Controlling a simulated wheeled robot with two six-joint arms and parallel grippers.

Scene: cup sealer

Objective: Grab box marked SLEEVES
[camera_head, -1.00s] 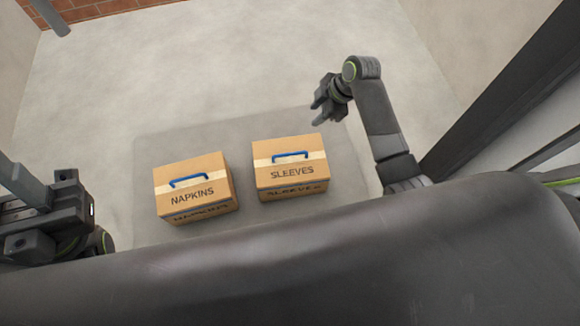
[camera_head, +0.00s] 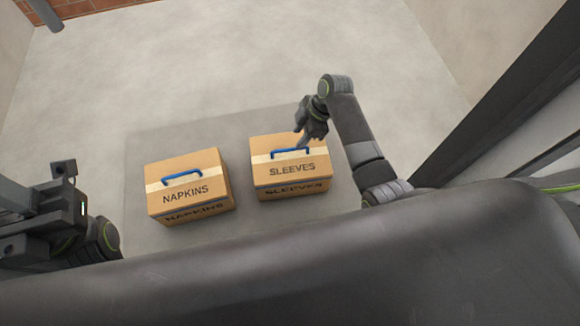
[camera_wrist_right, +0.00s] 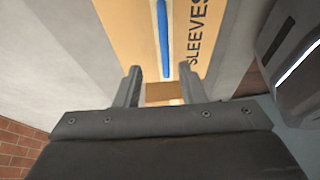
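The SLEEVES box (camera_head: 291,180) is a brown carton with a pale tape band and a blue handle (camera_head: 291,153) on top. It stands on a grey mat, right of the NAPKINS box. My right gripper (camera_head: 301,143) is over the far side of the SLEEVES box, close to the handle. In the right wrist view my right gripper (camera_wrist_right: 157,88) has its two fingers apart, with the box top (camera_wrist_right: 130,30) and the blue handle (camera_wrist_right: 163,40) ahead between them. I cannot tell whether a finger touches the handle. My left gripper (camera_head: 72,190) is at the left edge, away from both boxes.
The NAPKINS box (camera_head: 188,186), also with a blue handle, stands left of the SLEEVES box with a narrow gap between them. The grey mat (camera_head: 150,140) lies under both. Open floor (camera_head: 200,60) stretches behind. A wall and dark post (camera_head: 500,95) stand at right.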

